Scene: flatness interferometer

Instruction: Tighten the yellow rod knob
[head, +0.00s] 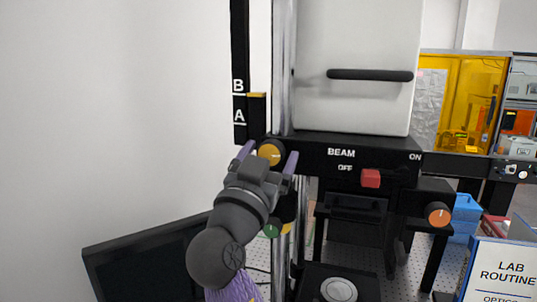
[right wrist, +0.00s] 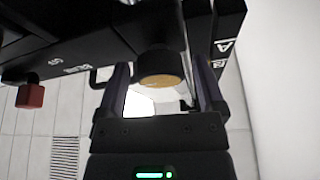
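The yellow rod knob (head: 271,152) sits at the left end of the black BEAM housing, beside the metal rod (head: 282,60). My right gripper (head: 268,158) is open, with one finger on each side of the knob. In the right wrist view the yellow knob (right wrist: 162,80) shows between the tips of my right gripper (right wrist: 160,75), with a gap on both sides. I see no contact between fingers and knob. My left gripper is not in view.
A red switch (head: 370,178) sits under the BEAM label. A green knob (head: 271,230) is below my gripper, and an orange knob (head: 438,214) is at the right. A dark monitor (head: 140,262) stands lower left. The black A/B scale (head: 240,60) rises beside the rod.

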